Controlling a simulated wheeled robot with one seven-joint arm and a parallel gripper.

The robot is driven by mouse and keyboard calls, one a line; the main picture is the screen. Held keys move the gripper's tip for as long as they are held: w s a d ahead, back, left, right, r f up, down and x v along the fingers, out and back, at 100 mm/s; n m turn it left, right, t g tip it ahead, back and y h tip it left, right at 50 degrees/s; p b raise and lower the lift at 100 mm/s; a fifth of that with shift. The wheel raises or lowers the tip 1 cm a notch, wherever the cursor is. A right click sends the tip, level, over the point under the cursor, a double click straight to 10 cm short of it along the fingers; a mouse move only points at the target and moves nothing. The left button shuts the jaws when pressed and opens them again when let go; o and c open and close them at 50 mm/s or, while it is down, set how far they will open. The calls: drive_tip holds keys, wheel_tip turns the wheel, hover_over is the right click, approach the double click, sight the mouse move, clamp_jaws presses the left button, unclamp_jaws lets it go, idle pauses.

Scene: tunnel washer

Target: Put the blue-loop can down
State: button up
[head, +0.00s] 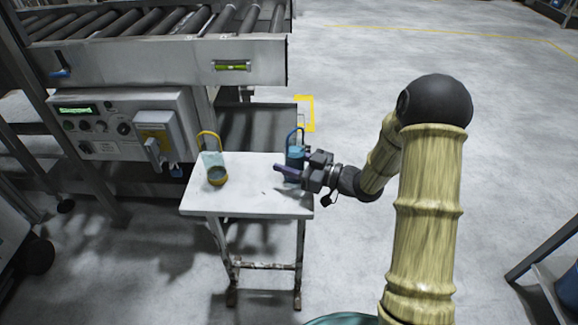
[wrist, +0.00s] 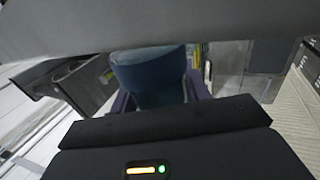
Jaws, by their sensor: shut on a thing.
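The blue-loop can (head: 295,155) is a small blue can with a blue loop on top, at the right side of the small white table (head: 255,198). My gripper (head: 290,168) reaches in from the right and is shut on the can. In the wrist view the can's dark blue body (wrist: 150,75) sits between the purple fingers. The can looks upright. I cannot tell whether its base touches the tabletop, because the gripper hides its lower part.
A roller conveyor (head: 150,60) and control box (head: 125,125) stand behind.

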drive_tip(key=shift+f, duration=0.55)
drive_tip(key=shift+f, duration=0.1)
drive_tip(key=o, duration=1.1)
drive_tip(key=shift+d, duration=0.1)
drive_tip(key=p+v, duration=0.1)
drive_tip(key=v, duration=1.1)
drive_tip(key=shift+s+p, duration=0.1)
drive_tip(key=shift+p, duration=0.2)
